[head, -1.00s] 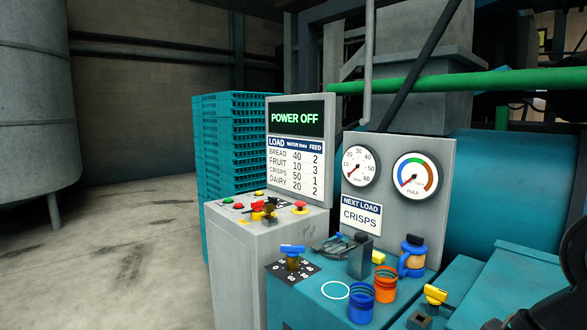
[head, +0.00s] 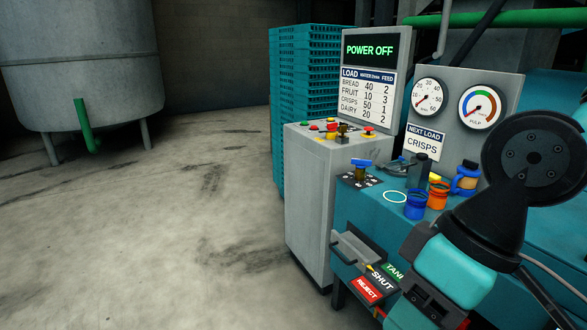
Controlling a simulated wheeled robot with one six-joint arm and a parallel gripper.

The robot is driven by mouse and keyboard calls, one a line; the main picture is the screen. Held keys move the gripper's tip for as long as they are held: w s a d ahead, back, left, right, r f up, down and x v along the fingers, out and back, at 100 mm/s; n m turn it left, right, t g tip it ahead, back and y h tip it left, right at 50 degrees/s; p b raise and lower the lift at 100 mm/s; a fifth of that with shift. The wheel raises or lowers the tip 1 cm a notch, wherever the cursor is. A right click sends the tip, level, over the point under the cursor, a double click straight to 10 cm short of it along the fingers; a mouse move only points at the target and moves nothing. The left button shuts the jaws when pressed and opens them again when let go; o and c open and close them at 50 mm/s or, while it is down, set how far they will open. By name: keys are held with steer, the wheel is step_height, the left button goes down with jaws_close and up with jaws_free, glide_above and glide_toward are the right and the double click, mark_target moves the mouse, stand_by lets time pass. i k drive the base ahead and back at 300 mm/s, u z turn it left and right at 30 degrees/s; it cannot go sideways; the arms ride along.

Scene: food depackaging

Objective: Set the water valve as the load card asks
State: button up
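The load card (head: 368,95) lists BREAD 40 2, FRUIT 10 3, CRISPS 50 1 and DAIRY 20 2, under a water column and a feed column. The NEXT LOAD sign (head: 423,142) reads CRISPS. A blue-handled valve (head: 361,164) stands on a dark dial plate (head: 352,181) on the teal bench; its marks are too small to read. The left gauge (head: 427,97), marked up to 60, has its needle at the low end. My arm (head: 460,255) crosses the right side; my gripper's fingers are not in view.
The screen (head: 370,49) reads POWER OFF. A grey console (head: 312,180) carries coloured buttons. A REJECT label (head: 368,289) and SHUT label (head: 382,279) are low in front. Open floor (head: 180,230) lies left.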

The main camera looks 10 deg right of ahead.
mark_target(361, 164)
steer(key=u, duration=1.15)
steer(key=i, duration=2.25)
steer(key=z, duration=1.5)
steer(key=i, duration=0.7)
steer(key=z, duration=0.75)
